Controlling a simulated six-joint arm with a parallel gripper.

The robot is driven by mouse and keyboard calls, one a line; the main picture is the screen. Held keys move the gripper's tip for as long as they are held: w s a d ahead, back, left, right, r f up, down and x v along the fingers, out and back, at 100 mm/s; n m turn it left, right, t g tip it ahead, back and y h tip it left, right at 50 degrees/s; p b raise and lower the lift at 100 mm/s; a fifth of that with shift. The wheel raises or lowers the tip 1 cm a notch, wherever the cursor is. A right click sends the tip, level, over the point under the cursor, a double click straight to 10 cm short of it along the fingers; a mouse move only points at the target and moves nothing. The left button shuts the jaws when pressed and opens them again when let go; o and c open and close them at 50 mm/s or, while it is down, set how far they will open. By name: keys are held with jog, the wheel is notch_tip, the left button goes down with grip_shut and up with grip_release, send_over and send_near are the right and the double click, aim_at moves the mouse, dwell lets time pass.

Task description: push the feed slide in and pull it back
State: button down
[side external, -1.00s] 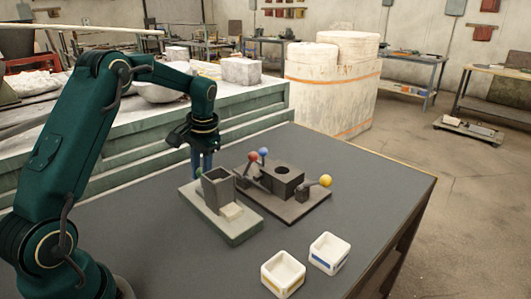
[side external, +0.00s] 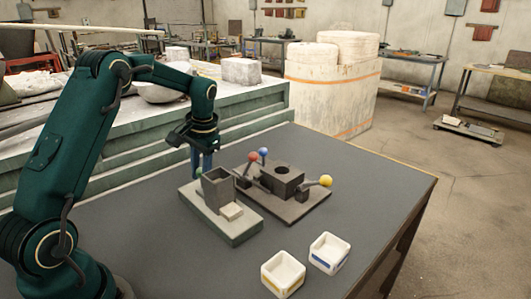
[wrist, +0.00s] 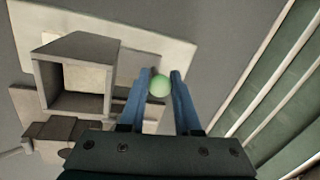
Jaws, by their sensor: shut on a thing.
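The feed slide's green knob (wrist: 159,86) sits between the two blue fingers of my gripper (wrist: 160,82), which is shut on it. In the side view my gripper (side external: 202,168) points down behind the grey hopper (side external: 217,188), and the green knob (side external: 199,172) is partly hidden. The hopper stands on a pale grey base plate (side external: 235,232). A beige block (side external: 231,211) shows at the hopper's front foot. In the wrist view the open square hopper (wrist: 80,70) lies left of the fingers, with a pale surface inside. Most of the slide itself is hidden.
A dark fixture (side external: 283,180) with a round hole, red, blue and yellow ball knobs stands close to the right of the hopper. Two white square cups (side external: 283,274) (side external: 329,253) sit near the front. A green stepped bench edge (side external: 150,150) runs behind. The table's right side is clear.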

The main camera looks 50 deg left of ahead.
jog(key=shift+a, duration=2.25)
jog(key=c, duration=0.9)
grip_release()
jog(key=shift+r, duration=0.15)
jog(key=r, duration=0.2)
jog(key=d+r, duration=0.1)
jog(key=r, duration=0.1)
jog(key=shift+w+r, duration=0.1)
jog(key=shift+r, duration=0.3)
